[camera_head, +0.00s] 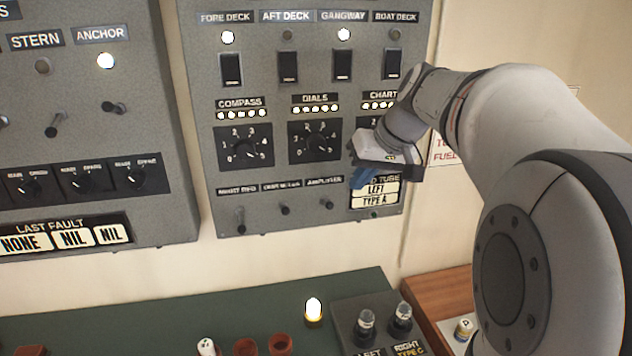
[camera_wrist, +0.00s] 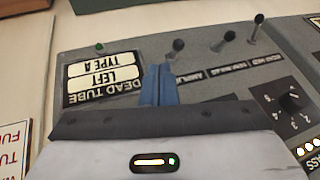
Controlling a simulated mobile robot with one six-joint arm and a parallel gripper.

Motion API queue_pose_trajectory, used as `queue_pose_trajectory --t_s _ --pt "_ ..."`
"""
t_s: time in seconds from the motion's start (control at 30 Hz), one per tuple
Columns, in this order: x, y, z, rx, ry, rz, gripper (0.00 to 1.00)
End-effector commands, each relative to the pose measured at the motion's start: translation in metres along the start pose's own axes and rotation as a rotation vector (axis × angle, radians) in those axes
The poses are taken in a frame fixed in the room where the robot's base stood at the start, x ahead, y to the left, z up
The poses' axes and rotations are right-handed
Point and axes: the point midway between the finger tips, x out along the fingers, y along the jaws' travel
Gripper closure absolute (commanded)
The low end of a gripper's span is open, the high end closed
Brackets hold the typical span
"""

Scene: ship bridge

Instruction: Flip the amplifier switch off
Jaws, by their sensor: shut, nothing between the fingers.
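The amplifier switch (camera_head: 328,205) is a small dark toggle at the lower right of the grey wall panel (camera_head: 270,180), under the AMPLIFIER label (camera_head: 324,181). In the wrist view the panel appears upside down, and the switch (camera_wrist: 177,47) stands just beyond the label. I cannot tell its position surely. My gripper (camera_head: 361,180) has blue fingers, shut and empty, in front of the panel to the right of the label. In the wrist view the fingertips (camera_wrist: 157,68) lie just left of the switch, with no clear contact; depth is uncertain.
Two similar toggles (camera_head: 284,208) (camera_head: 240,222) stand left of the switch. The dead tube display (camera_head: 374,193) is partly behind my gripper. Dial knobs (camera_head: 317,141) sit above. Below are a green desk (camera_head: 150,320), a lit lamp (camera_head: 313,310) and a tube box (camera_head: 350,315).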

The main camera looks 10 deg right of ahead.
Motion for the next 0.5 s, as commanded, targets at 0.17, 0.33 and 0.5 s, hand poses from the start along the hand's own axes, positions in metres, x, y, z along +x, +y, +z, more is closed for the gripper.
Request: queue_pose_trajectory --t_s 0.17,0.33,0.5 --pt "0.029 -0.009 0.001 -0.002 -0.003 -0.002 1.0" --pt "0.045 -0.017 0.002 -0.001 -0.001 -0.001 1.0" --pt "0.05 -0.018 0.003 0.001 0.0 0.0 1.0"
